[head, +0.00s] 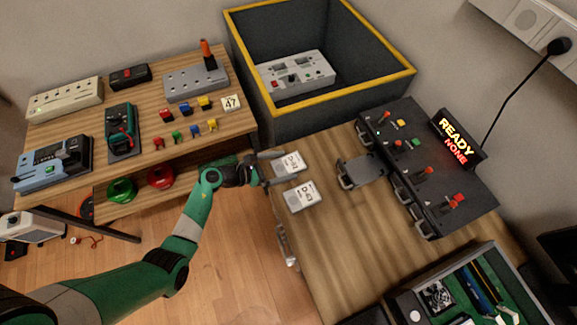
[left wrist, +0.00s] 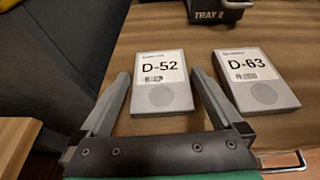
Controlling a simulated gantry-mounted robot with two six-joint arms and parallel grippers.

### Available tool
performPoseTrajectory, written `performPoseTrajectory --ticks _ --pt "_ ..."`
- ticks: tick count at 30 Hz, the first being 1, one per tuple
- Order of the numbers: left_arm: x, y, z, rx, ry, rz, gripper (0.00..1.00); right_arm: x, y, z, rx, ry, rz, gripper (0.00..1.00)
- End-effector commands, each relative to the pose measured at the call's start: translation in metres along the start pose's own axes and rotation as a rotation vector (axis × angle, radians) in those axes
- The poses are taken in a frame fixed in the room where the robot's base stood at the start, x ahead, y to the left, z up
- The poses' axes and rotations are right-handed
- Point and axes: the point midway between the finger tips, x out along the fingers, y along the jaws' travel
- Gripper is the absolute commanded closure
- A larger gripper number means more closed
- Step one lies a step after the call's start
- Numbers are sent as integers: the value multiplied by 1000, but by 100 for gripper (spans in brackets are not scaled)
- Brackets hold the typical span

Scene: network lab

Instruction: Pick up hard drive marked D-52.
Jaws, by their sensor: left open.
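Hard drive D-52 (head: 290,163) is a flat silver drive with a white label, lying on the wooden table near its left edge. In the left wrist view, D-52 (left wrist: 162,97) lies between my two open fingers, with its label readable. My left gripper (head: 272,168) is open and empty, reaching in from the left at the drive's near end. I cannot tell whether the fingers touch it. A similar drive, D-63 (head: 300,196), lies beside it; in the left wrist view D-63 (left wrist: 258,85) is right of my right finger. My right gripper is not in view.
A dark bin with a yellow rim (head: 335,100) stands behind the drives. A black switch console (head: 440,170) with a "READY NONE" display (head: 456,142) and a tray (head: 362,170) are to the right. A wooden shelf with devices (head: 140,100) is left. The table's front middle is clear.

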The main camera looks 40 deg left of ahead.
Motion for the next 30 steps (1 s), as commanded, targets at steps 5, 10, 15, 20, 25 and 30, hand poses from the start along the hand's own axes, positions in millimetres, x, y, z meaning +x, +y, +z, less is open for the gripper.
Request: performPoseTrajectory --ticks 5,10,15,20,25,30 --pt "0 0 0 0 0 0 0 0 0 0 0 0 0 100" --pt "0 0 0 0 0 0 27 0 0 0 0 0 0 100" --pt "0 0 0 0 0 0 58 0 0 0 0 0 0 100" --pt "0 0 1 0 -1 0 82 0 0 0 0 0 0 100" --pt "0 0 1 0 -1 0 82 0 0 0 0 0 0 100" --pt "-3 0 9 1 -2 0 82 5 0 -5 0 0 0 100"
